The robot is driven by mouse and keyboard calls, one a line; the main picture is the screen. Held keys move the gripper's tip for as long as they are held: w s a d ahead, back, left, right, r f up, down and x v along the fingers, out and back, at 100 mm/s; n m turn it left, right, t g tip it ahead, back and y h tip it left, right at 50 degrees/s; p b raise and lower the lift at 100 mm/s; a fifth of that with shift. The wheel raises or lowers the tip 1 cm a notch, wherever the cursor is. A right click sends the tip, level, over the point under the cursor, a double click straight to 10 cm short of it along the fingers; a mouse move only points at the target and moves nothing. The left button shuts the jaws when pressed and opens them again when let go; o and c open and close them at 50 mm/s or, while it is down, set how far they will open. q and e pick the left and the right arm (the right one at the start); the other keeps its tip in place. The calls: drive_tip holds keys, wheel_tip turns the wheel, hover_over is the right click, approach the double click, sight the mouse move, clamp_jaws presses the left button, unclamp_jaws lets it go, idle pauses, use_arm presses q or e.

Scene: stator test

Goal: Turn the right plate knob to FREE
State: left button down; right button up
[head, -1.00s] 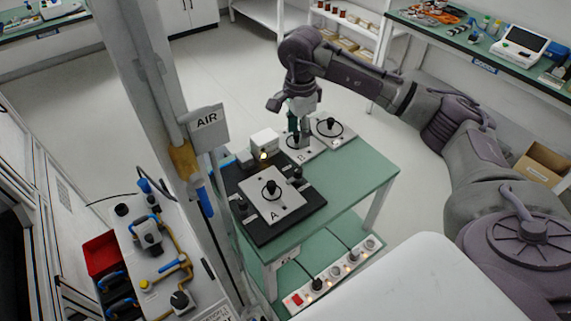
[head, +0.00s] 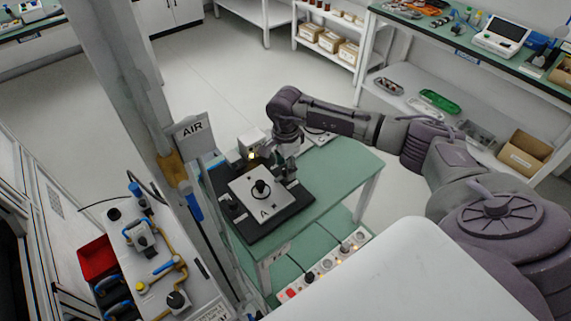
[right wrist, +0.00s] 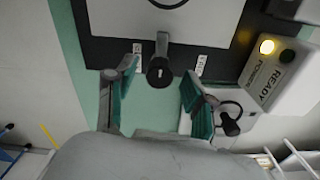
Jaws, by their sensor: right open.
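The right plate knob (right wrist: 160,70) is a black knob with a grey lever at the edge of the black base (right wrist: 105,52). A small white label lies on either side of it; their words are too small to read. My right gripper (head: 287,165) is over the base's right side in the head view and largely hides this knob. In the right wrist view my right gripper (right wrist: 159,78) is open, one finger on each side of the knob, with gaps showing. Plate A (head: 244,190) sits on the base. My left gripper is not in view.
A box marked READY and POWER (right wrist: 275,78) with a lit yellow lamp stands near the right finger. A black hooked part (right wrist: 231,122) is beside that finger. Plate C (head: 322,139) lies behind my wrist. The green table (head: 335,175) is clear at right front.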

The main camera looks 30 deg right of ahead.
drive_tip(key=shift+c, duration=1.6)
clamp_jaws()
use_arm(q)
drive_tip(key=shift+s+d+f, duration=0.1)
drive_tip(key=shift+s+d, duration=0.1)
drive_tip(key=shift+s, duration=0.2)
